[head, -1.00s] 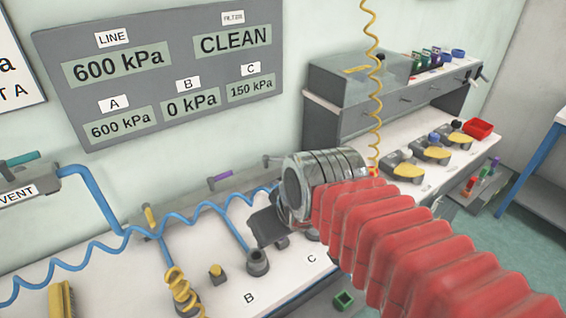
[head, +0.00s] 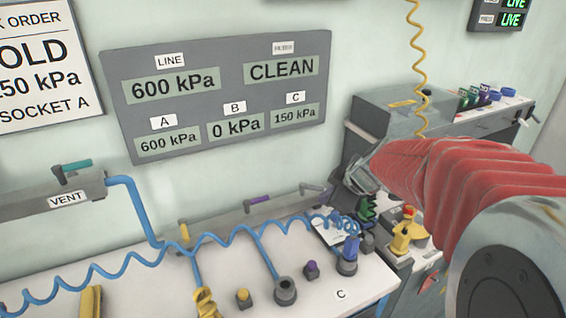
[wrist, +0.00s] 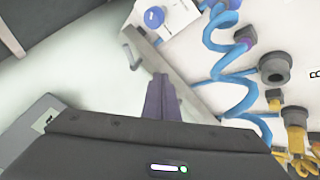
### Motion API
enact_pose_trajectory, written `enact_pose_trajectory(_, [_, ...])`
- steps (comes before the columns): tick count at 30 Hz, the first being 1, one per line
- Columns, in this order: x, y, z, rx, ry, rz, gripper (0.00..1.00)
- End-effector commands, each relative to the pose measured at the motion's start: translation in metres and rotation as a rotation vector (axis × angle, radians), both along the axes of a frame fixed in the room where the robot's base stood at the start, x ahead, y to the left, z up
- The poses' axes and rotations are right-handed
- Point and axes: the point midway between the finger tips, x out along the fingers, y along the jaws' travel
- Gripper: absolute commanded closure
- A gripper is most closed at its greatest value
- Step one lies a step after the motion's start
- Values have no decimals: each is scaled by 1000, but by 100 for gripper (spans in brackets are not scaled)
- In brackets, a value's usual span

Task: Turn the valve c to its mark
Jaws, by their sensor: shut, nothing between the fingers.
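Valve c appears to be the grey lever (head: 312,188) at the right end of the manifold rail, behind socket C. It also shows in the wrist view as a grey lever (wrist: 132,55) beyond my fingertips. Its mark cannot be made out. My gripper (wrist: 162,82) is shut and empty, its fingertips pointing toward the rail, apparently just short of the lever; contact cannot be confirmed. In the head view, the gripper's dark body shows past the end of my red arm sleeve, and the fingers are not clear. The C readout (head: 295,114) says 150 kPa.
A purple lever (head: 257,203) and a yellow lever (head: 183,232) stand farther left on the rail. A coiled blue hose (head: 222,238) runs before it to a plug (head: 350,249) at socket C. A hanging yellow coil (head: 416,60) is near my arm.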

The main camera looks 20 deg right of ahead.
Motion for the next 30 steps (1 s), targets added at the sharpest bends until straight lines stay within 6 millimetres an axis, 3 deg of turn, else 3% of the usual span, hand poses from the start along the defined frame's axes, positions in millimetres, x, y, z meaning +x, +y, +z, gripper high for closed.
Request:
enact_pose_trajectory(6, [13, -21, -8, -46, -25, 34, 100])
enact_pose_trajectory(20, [16, -20, -11, -48, -24, 36, 100])
enact_pose_trajectory(30, [37, -16, -37, -46, -23, 37, 100])
